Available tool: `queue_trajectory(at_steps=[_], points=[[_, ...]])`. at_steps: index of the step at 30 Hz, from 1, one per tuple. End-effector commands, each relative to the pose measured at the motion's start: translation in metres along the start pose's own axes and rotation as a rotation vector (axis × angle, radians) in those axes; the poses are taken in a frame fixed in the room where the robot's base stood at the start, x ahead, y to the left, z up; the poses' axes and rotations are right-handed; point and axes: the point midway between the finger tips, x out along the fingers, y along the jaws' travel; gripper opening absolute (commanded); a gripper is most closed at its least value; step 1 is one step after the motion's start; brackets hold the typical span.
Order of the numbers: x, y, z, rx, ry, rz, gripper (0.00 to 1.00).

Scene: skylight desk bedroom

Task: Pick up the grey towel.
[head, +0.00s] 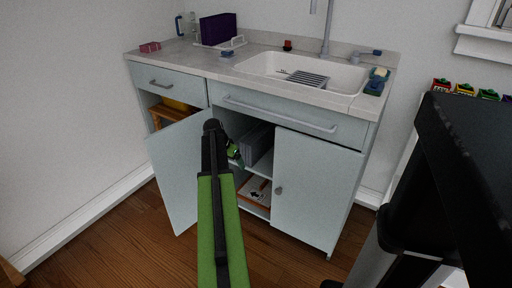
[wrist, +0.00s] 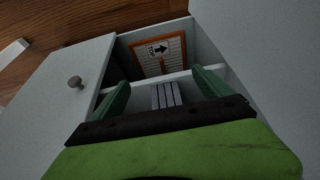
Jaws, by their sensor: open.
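My gripper (head: 236,153) reaches into the open cabinet under the sink. In the wrist view its green fingers (wrist: 160,79) are apart, with nothing held between them. A grey folded-looking thing (head: 257,146) stands on the upper shelf inside the cabinet, just beyond my gripper. A grey ribbed thing (wrist: 167,95) shows between the fingers in the wrist view and is probably the same one. I cannot tell for sure that it is the towel. Its lower part is hidden by my gripper in the wrist view.
The left cabinet door (head: 187,168) stands open beside my arm; the right door (head: 317,188) has a round knob. An orange-framed sign (head: 255,190) lies on the lower shelf. The countertop (head: 215,66) with its sink is above. A dark chair-like object (head: 440,180) stands at the right.

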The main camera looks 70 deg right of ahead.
Motion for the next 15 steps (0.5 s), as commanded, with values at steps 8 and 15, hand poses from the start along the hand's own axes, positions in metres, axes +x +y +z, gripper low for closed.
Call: queue_trajectory(at_steps=[8,15], points=[[0.018,-0.002,-0.043,0.001,-0.001,0.001,0.89],[0.032,0.0,-0.077,-0.001,-0.002,0.001,0.89]])
